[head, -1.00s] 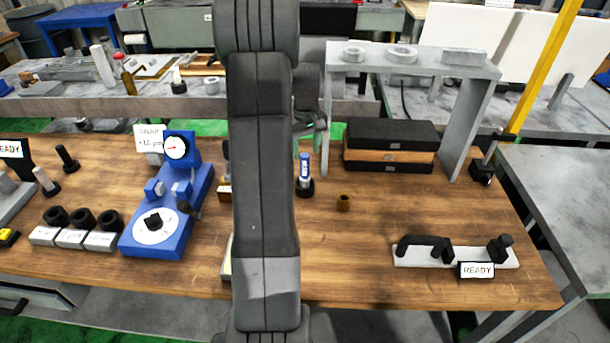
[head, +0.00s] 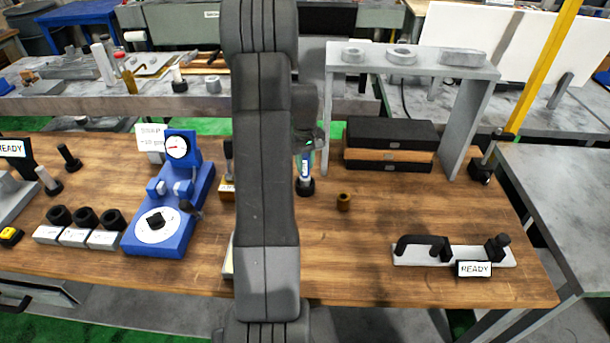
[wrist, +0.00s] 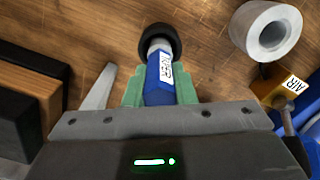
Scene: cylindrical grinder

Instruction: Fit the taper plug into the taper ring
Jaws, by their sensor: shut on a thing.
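The taper plug (wrist: 158,82) has a blue handle with a white label and a silver part below it. It stands upright with its lower end in or on a dark round base (wrist: 160,42); how deep I cannot tell. In the head view the plug (head: 305,168) stands on the table right of my arm. My gripper (wrist: 160,88) has green finger pads on both sides of the blue handle and is shut on it. A grey ring (wrist: 250,42) lies to the right in the wrist view and may be the taper ring. My arm probably hides it in the head view.
Stacked boxes (head: 390,145) and a grey shelf frame (head: 470,120) stand behind at right. A blue gauge stand (head: 165,230) is at left. The wood right of my arm is mostly bare.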

